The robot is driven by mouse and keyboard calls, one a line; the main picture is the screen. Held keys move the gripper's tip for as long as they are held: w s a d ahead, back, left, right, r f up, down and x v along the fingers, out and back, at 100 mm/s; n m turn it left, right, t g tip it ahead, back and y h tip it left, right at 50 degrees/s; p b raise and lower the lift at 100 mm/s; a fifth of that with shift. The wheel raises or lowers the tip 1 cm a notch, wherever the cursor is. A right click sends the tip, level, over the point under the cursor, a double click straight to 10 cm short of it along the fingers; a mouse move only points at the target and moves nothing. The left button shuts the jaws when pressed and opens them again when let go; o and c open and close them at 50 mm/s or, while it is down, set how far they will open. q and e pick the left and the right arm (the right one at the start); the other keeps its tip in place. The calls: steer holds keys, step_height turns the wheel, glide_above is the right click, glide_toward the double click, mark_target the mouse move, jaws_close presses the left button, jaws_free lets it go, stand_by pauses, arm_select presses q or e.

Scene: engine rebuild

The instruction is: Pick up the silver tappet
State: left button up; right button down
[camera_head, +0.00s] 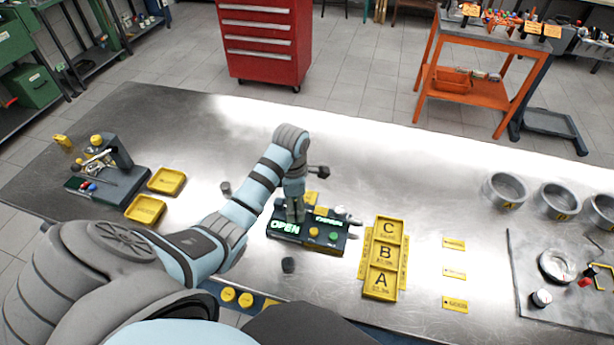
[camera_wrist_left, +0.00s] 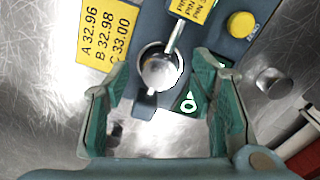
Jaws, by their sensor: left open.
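My left gripper (camera_head: 294,214) is open over the dark gauge box (camera_head: 328,243) with the lit green OPEN display. In the left wrist view my open left gripper (camera_wrist_left: 160,108) has its green-padded fingers on either side of a round, shiny silver piece (camera_wrist_left: 160,72), which looks like the tappet. It sits in a ring-shaped seat on the gauge box, with clear gaps to both fingers. In the head view the gripper hides this piece. A small silver cylinder (camera_wrist_left: 273,83) stands apart, to the right in the wrist view. My right gripper is not in view.
Two small dark cylinders stand on the steel table, one behind-left (camera_head: 225,188) and one in front (camera_head: 288,265) of the gauge box. A yellow A/B/C tray (camera_head: 385,258) is to its right. Yellow trays (camera_head: 145,209) lie left. Metal rings (camera_head: 505,191) stand far right.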

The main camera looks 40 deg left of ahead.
arm_select(q)
steer(key=shift+f, duration=0.15)
jaws_close()
stand_by(0.4)
